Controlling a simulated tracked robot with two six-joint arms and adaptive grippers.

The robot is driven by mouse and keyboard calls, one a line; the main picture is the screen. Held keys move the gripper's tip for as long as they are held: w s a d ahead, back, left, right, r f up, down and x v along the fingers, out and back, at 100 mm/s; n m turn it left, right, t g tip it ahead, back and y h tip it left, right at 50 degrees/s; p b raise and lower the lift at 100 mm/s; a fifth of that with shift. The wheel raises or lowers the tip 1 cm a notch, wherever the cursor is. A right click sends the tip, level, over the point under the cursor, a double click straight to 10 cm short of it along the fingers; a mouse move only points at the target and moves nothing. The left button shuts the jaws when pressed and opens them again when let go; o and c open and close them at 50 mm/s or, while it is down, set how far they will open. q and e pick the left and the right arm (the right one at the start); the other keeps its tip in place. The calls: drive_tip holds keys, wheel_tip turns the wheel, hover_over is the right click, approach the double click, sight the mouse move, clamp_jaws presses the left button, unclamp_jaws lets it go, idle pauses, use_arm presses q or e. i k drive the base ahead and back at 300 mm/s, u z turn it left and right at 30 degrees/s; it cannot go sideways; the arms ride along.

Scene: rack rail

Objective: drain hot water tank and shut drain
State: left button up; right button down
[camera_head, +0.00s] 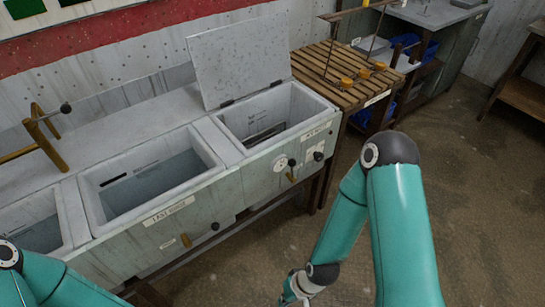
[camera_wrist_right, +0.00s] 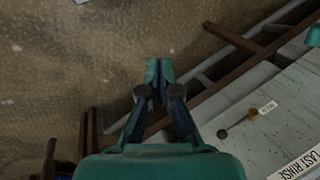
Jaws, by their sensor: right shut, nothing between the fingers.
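The hot water tank (camera_head: 318,106) is the right-hand basin in the head view, with its grey lid (camera_head: 238,55) standing open. Its inside shows dark marks; I cannot tell the water level. My right gripper (camera_head: 300,288) is low in front of the bench, over the floor and apart from the tank. In the right wrist view its fingers (camera_wrist_right: 159,72) are together and empty. My left arm enters at the bottom left; its gripper is out of frame.
The last rinse basin (camera_head: 205,150) holds bluish water; its own drain lever (camera_head: 186,240) is below, also seen in the wrist view (camera_wrist_right: 252,112). A round white dial (camera_head: 280,164) sits beside the hot tank's valve. A slatted wooden table (camera_head: 335,72) stands right. Floor ahead is clear.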

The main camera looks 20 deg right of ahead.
sight(291, 162)
drive_tip(key=u, duration=1.35)
drive_tip(key=i, duration=0.15)
drive_tip(key=z, duration=3.4)
drive_tip(key=k, duration=0.45)
drive_tip(key=z, duration=0.35)
drive_tip(key=i, duration=1.05)
drive_tip(key=u, duration=2.8)
